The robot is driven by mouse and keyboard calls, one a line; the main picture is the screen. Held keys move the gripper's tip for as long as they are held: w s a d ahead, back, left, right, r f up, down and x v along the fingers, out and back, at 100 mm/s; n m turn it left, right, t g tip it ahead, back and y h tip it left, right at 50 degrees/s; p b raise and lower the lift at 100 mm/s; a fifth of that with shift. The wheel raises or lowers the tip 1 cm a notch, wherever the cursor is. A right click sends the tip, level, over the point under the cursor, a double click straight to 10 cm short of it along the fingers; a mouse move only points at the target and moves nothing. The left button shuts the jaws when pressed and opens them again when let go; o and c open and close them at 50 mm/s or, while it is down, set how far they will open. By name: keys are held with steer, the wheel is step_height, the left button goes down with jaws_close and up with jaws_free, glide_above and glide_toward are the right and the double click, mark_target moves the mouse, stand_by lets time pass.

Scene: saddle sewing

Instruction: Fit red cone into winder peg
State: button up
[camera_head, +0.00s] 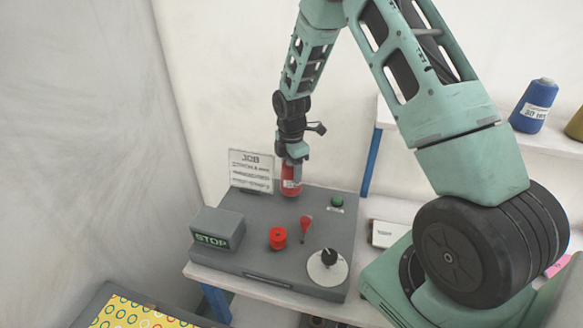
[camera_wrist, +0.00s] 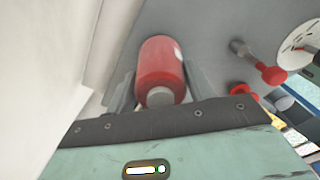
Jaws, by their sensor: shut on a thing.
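My gripper (camera_head: 291,163) is shut on the red cone (camera_head: 291,184) and holds it roughly upright, with a white label on its side. The cone is over the back part of the grey machine panel (camera_head: 240,262); I cannot tell whether its base touches the surface. In the wrist view the red cone (camera_wrist: 160,62) lies between the two grey fingers, its pale end towards the camera. I cannot make out the winder peg for certain; the cone and gripper cover the spot beneath them.
The panel carries a STOP box (camera_head: 216,229), a red knob (camera_head: 277,238), a red-tipped lever (camera_head: 306,224), a black-knobbed dial (camera_head: 327,267) and a green button (camera_head: 337,201). A blue cone (camera_head: 533,106) stands on the right shelf.

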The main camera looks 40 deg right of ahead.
steer(key=shift+f+b, duration=0.45)
steer(key=shift+f, duration=0.3)
steer(key=o, duration=1.2)
steer(key=shift+c, duration=0.2)
step_height(320, 180, up, 18)
steer(key=b, duration=0.3)
steer(key=shift+f+b, duration=0.25)
steer(key=shift+b, duration=0.15)
